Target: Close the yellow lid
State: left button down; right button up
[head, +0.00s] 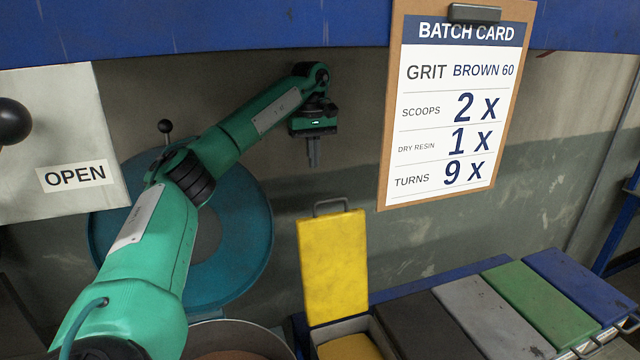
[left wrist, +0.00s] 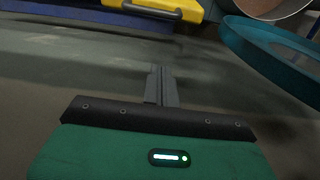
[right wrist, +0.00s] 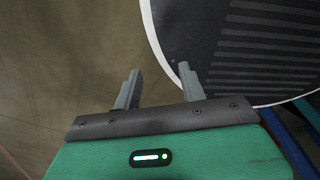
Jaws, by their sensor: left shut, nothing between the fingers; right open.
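The yellow lid (head: 333,266) stands open and upright at the back of its bin (head: 374,330), with a grey handle on its top edge. Yellow material shows inside the bin. In the left wrist view the lid (left wrist: 190,8) and its handle (left wrist: 152,10) show at the top edge. My left gripper (head: 313,162) is shut and empty, pointing down above and behind the lid, a little left of it, not touching. Its closed fingers (left wrist: 160,88) show in the left wrist view. My right gripper (right wrist: 158,88) is open and empty; it is outside the head view.
Closed black, grey (head: 492,315), green (head: 543,305) and blue (head: 582,288) lids lie in a row to the right. A batch card (head: 455,110) hangs above. A teal round rim (head: 250,250) and a metal bowl (head: 238,328) are at left. An OPEN sign (head: 75,176) is far left.

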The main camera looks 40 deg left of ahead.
pick_arm(q)
jog(key=s+d+f+p, duration=0.2)
jog(key=d+f+p, duration=0.1)
jog(key=f, duration=0.5)
jog(key=shift+d+p, duration=0.4)
jog(key=shift+p, duration=0.45)
pick_arm(e)
notch_tip(320, 180, up, 5)
jog(key=shift+w+a+f, duration=0.1)
jog(key=shift+f, duration=0.05)
pick_arm(q)
jog(key=shift+w+d+r, duration=0.1)
pick_arm(e)
jog(key=shift+d, duration=0.4)
